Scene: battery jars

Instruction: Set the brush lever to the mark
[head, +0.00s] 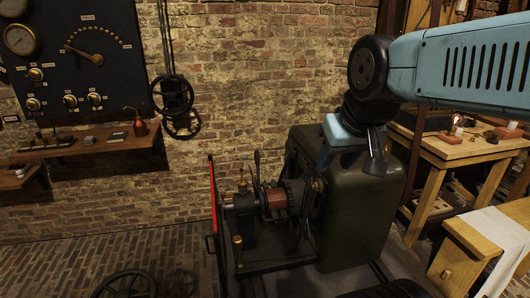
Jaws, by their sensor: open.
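The machine (262,228) stands in the middle, with a reddish copper drum on its shaft. A thin dark upright lever (257,166) rises beside the drum and looks like the brush lever. It leans slightly left. I cannot make out a mark for it. My gripper (350,160) hangs from the blue arm in front of the dark green housing, right of the lever and well apart from it. Its fingers are spread with nothing seen between them. The fingertips are partly hard to tell against the housing.
The dark green housing (345,225) fills the space beneath my gripper. A red-edged upright panel (212,195) stands left of the machine. A wall board (80,50) with gauges and handwheels (173,95) is at left. A wooden bench (455,150) stands at right. The left floor is mostly open.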

